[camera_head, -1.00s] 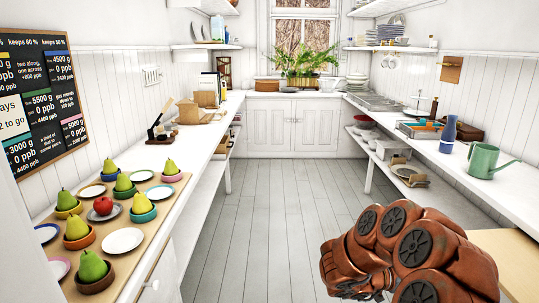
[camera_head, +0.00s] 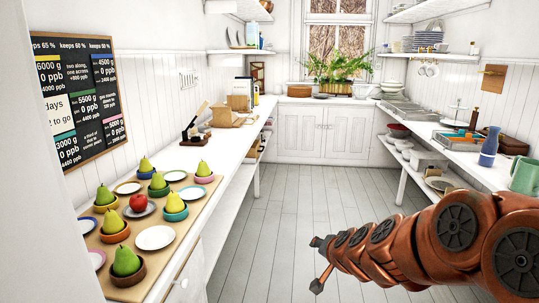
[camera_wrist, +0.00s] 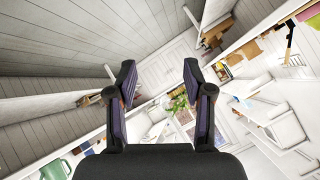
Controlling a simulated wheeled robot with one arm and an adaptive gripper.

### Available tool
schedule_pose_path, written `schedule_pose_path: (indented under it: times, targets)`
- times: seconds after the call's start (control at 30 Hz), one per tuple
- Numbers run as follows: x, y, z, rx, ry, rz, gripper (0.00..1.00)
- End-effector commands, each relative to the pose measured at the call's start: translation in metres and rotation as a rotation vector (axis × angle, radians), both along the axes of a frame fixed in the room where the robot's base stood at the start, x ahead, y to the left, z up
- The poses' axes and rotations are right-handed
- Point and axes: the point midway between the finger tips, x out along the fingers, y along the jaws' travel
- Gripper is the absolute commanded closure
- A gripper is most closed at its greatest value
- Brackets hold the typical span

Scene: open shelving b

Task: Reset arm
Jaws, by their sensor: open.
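My arm, in copper-red links, reaches in from the lower right of the head view. Its end, my gripper (camera_head: 319,263), hangs over the open floor between the two counters and looks small there. In the wrist view my gripper (camera_wrist: 158,84) has its two dark fingers spread apart with nothing between them. The wrist picture is tilted, with the floorboards at upper left and the green plant (camera_wrist: 179,103) far off beyond the fingers.
A board (camera_head: 187,239) on the left counter holds pears in coloured bowls, a red apple (camera_head: 138,202) and plates. The right counter carries a blue vase (camera_head: 489,148) and a green watering can (camera_head: 524,176). The floor (camera_head: 297,200) between is clear.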

Motion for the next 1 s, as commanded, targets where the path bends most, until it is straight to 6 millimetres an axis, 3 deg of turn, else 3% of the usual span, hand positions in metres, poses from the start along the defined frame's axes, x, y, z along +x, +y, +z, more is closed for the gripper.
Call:
schedule_pose_path:
  times: [0.2, 0.4, 0.7, 1.0]
  targets:
    - [-0.072, 0.044, -0.006, -0.026, 0.166, 0.251, 0.49]
    - [-0.155, 0.053, -0.022, -0.089, 0.375, 0.427, 0.49]
    - [-0.287, 0.017, -0.041, -0.214, 0.741, 0.56, 0.49]
    - [-0.373, -0.026, -0.037, -0.295, 1.0, 0.564, 0.49]
